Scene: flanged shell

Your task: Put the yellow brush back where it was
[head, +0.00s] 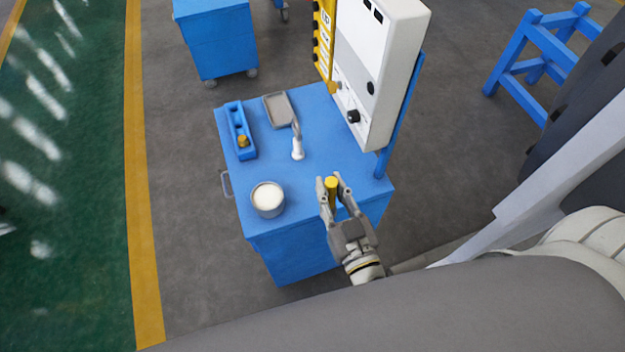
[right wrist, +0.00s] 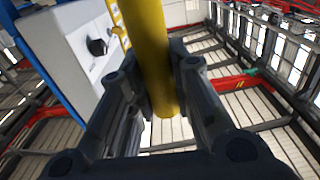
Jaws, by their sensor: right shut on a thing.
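The yellow brush (head: 331,186) shows as a short yellow cylinder between the fingers of my right gripper (head: 330,192), over the near right part of the blue cart top. In the right wrist view the yellow brush (right wrist: 148,55) is a long smooth yellow handle between the two dark fingers of the right gripper (right wrist: 160,95). The fingers are shut on it. Its bristles are not visible. A blue holder (head: 237,122) with slots lies at the cart's left, with a small orange-yellow piece (head: 243,141) in its near end. My left gripper is not in view.
The blue cart top (head: 320,130) also bears a round tin with pale contents (head: 267,199), a white-handled tool (head: 298,150) and a grey tray (head: 279,109). A white control box (head: 378,70) stands at the back right. The middle of the top is fairly clear.

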